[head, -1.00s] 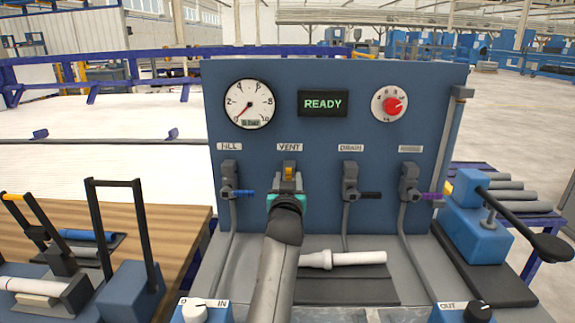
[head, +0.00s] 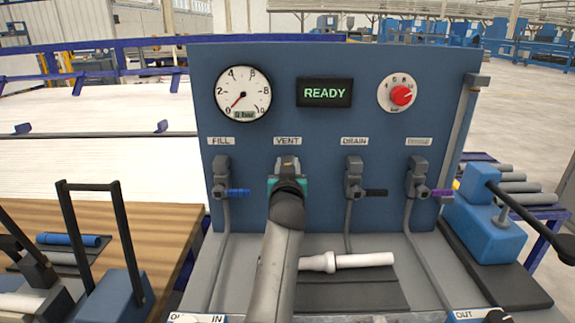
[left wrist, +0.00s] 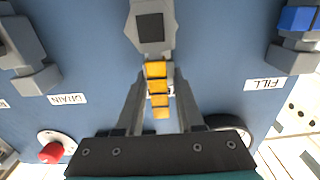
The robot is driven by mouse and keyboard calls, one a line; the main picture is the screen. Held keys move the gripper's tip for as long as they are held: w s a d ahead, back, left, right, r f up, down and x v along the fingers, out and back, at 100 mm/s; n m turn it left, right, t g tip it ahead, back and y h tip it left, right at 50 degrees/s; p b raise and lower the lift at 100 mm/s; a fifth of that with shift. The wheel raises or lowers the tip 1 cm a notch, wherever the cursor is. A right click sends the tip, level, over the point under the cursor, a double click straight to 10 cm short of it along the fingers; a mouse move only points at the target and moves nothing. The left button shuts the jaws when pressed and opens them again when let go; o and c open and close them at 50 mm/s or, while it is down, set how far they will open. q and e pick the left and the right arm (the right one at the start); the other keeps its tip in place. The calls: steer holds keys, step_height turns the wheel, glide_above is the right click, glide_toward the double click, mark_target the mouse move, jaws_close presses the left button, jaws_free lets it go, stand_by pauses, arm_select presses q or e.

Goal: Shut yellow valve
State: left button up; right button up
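The yellow valve handle (left wrist: 158,88) is under the VENT label on the blue panel. In the head view only a small yellow bit (head: 287,165) shows above my left gripper (head: 288,178), and the rest is hidden. The grey valve body (left wrist: 151,27) shows in the left wrist view. My left gripper's fingers (left wrist: 158,78) stand on either side of the handle there, with their tips close beside it. I cannot tell whether they press on it. My right gripper is not in view.
Blue (head: 238,193), black (head: 376,193) and purple (head: 441,193) valve handles point right on the same panel. The gauge (head: 243,93) needle is near zero and the display (head: 324,92) reads READY. A white pipe (head: 350,261) lies below.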

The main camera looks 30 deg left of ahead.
arm_select(q)
jaws_close()
stand_by(1.1)
